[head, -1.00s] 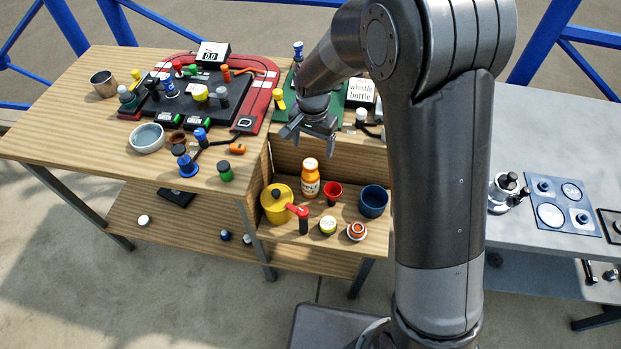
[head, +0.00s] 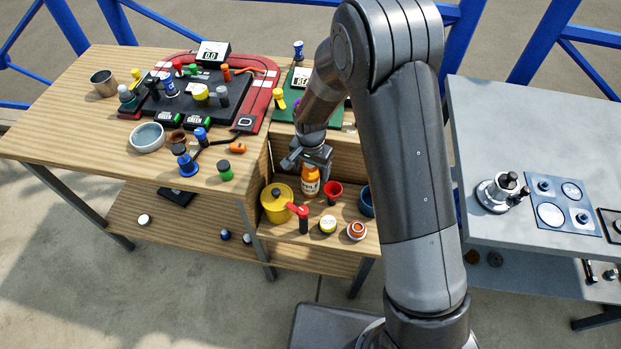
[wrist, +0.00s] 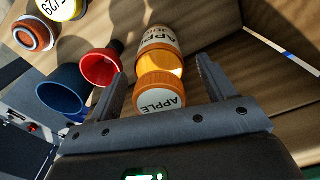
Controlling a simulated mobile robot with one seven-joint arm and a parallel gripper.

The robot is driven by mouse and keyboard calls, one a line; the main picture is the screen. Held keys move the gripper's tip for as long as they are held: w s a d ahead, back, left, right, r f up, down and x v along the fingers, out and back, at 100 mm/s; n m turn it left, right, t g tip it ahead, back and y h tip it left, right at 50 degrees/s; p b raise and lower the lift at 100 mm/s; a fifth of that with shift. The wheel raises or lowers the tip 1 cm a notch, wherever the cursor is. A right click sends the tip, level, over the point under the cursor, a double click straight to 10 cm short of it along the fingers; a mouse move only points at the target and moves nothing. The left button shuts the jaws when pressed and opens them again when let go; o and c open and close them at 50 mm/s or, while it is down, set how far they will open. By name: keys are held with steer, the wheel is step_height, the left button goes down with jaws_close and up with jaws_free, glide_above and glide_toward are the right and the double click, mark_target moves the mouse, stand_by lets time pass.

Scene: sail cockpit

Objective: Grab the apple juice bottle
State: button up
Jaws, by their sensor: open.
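The apple juice bottle (head: 310,182) is orange with a white label and stands upright on the low wooden shelf. In the wrist view the bottle (wrist: 160,62) shows its orange cap, with "APPLE" lettering, between my two fingers. My gripper (head: 310,158) is open just above the bottle in the head view, and it partly hides the bottle's top. In the wrist view my gripper's fingers (wrist: 160,75) stand apart on either side of the cap. I cannot tell whether either finger touches it.
A yellow pot (head: 276,204) is on the left. A red-handled item (head: 301,217), a yellow-and-white jar (head: 327,225) and an orange-white round item (head: 357,231) stand in front.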

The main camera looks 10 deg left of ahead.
steer(key=c, duration=1.3)
steer(key=shift+o, duration=0.2)
